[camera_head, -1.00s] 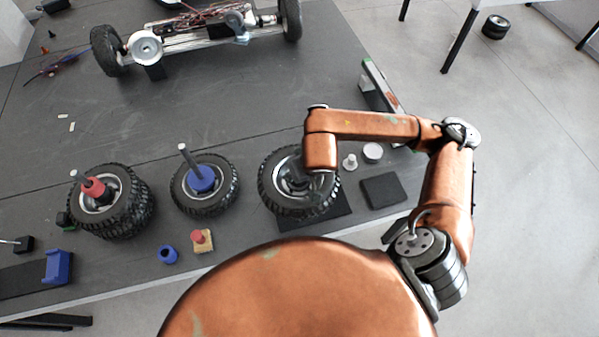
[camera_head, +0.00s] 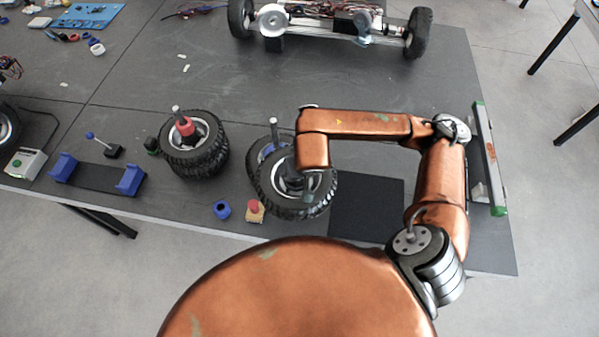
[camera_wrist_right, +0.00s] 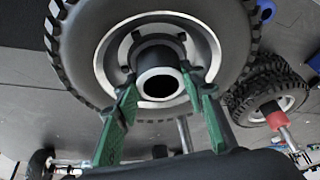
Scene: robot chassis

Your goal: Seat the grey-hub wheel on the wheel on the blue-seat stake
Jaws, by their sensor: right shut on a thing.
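The grey-hub wheel (camera_head: 290,209), a black knobbly tyre with a grey rim, is held by my right gripper (camera_head: 293,184). In the right wrist view, the green fingers (camera_wrist_right: 163,88) are closed at the hub of this wheel (camera_wrist_right: 85,42). In the head view it overlaps the wheel on the blue-seat stake (camera_head: 253,165), hiding most of that wheel and its blue seat. The stake's grey post (camera_head: 274,131) stands clear behind the held wheel. I cannot tell the height gap between the two wheels. My left gripper is not in view.
A wheel stack (camera_head: 205,158) on a red-seat stake stands at the left. A blue ring (camera_head: 222,209) and a red-topped block (camera_head: 255,210) lie near the front edge. A bare dark mat (camera_head: 368,215) lies at the right. A wheeled chassis (camera_head: 335,25) stands at the back.

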